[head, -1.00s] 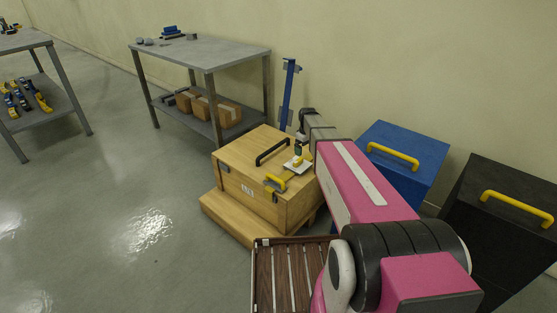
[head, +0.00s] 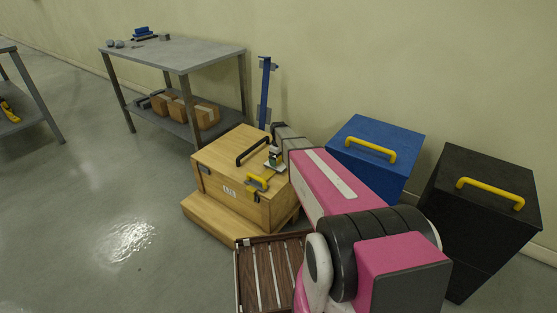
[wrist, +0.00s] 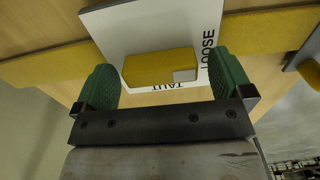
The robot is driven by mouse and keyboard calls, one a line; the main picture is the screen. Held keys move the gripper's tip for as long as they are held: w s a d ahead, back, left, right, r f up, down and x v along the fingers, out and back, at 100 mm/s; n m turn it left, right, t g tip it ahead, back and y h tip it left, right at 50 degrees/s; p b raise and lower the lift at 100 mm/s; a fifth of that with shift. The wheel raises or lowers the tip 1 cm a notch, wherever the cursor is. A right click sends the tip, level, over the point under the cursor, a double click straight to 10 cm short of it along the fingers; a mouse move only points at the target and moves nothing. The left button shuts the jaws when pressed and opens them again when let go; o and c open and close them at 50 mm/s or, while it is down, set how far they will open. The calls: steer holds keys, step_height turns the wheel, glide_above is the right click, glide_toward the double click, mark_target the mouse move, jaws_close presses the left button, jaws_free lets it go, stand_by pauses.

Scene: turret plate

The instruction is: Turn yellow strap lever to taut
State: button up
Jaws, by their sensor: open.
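The yellow lever (wrist: 150,69) is a block with a pale square near one end, over a white plate (wrist: 130,25) marked TAUT and LOOSE. In the wrist view TAUT shows below the lever and LOOSE to its right. The plate sits on the wooden crate (head: 216,169), with a yellow strap (wrist: 50,62) across the lid. My gripper (wrist: 170,80) is open, its green fingers on either side of the lever; I see gaps between them and it. In the head view my gripper (head: 274,158) is over the crate's lid and hides most of the plate.
A black handle (head: 252,151) stands on the lid beside my gripper. A blue box (head: 385,135) and a black box (head: 490,170) with yellow handles stand right. A slatted wooden tray (head: 240,275) is in front. A grey table (head: 185,53) stands behind left; floor left is open.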

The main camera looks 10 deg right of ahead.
steer(key=shift+f, duration=0.2)
steer(key=c, duration=0.9)
